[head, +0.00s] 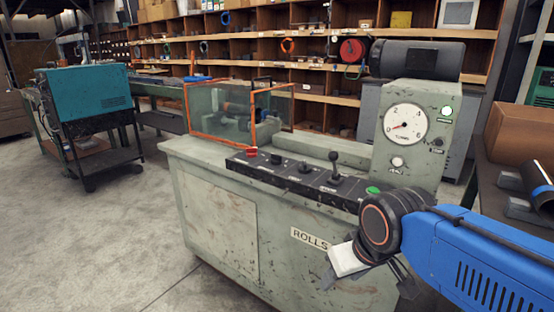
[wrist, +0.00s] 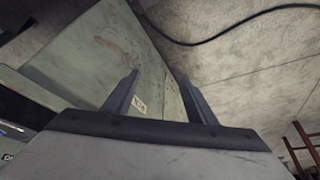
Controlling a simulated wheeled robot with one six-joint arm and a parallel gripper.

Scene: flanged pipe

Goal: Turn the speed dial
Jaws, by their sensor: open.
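The control panel (head: 300,175) runs along the top front edge of the green-grey machine in the head view. It carries a black rotary knob (head: 305,166) between a smaller black knob (head: 276,158) and a black lever (head: 334,165). The panel's labels are too small to read, so I cannot tell which knob is the speed dial. My gripper (wrist: 158,78) is open and empty in the wrist view, its two fingers apart over the machine's side and the floor. In the head view it hangs below the panel, in front of the machine, away from the knobs.
A red button (head: 251,152) and a green button (head: 373,190) are on the panel. A round gauge (head: 404,124) stands above a pale knob (head: 397,162) on the right housing. An orange-framed guard (head: 222,112) stands behind the panel's left end. The floor at left is clear.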

